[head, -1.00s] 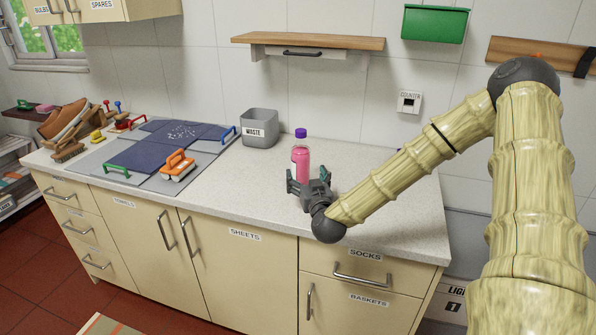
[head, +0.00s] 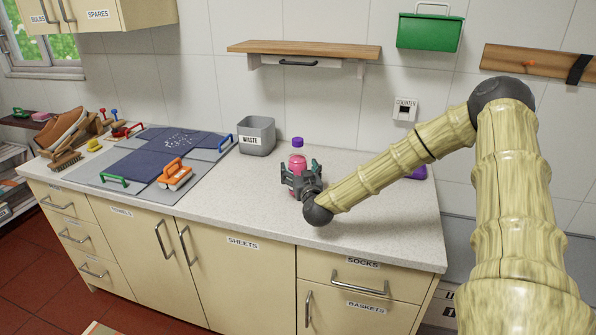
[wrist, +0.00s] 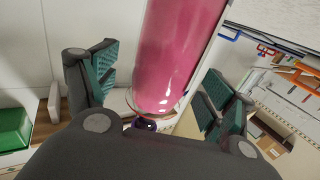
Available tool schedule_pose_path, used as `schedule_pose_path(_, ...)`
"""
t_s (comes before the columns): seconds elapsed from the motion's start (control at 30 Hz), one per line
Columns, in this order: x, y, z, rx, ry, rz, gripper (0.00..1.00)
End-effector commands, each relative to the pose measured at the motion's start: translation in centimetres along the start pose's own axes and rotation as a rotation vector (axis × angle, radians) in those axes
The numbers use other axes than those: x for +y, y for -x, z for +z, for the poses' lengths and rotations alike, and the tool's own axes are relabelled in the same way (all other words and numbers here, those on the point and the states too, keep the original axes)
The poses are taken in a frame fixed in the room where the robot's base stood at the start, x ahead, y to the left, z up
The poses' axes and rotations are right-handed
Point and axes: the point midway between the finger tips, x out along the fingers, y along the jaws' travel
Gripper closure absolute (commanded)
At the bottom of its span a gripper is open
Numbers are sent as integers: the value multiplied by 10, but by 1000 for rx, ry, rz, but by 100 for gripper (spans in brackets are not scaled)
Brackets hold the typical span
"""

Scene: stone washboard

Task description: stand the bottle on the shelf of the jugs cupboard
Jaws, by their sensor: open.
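The pink bottle (head: 298,163) with a purple cap (head: 298,142) stands upright on the counter, right of the waste bin. My gripper (head: 301,180) is open, with its fingers at the bottle's sides; its lower part is hidden behind them. In the wrist view the bottle (wrist: 180,45) lies between the two teal-padded fingers of my gripper (wrist: 155,92), with a visible gap at the left finger. I cannot tell whether the right finger touches it. No cupboard labelled jugs shows.
A grey waste bin (head: 257,136) stands left of the bottle. A wooden shelf (head: 305,50) and green box (head: 430,31) hang on the wall. A purple object (head: 418,173) lies behind my arm. The counter's front right is clear.

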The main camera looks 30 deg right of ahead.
Motion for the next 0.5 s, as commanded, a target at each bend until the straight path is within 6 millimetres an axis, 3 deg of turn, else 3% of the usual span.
schedule_pose_path(0.2,-1,-18,0,0,-1,-1,17)
schedule_pose_path(0.47,-1,-20,1,0,-1,-1,17)
schedule_pose_path(0.5,-1,-19,1,0,-1,-1,21)
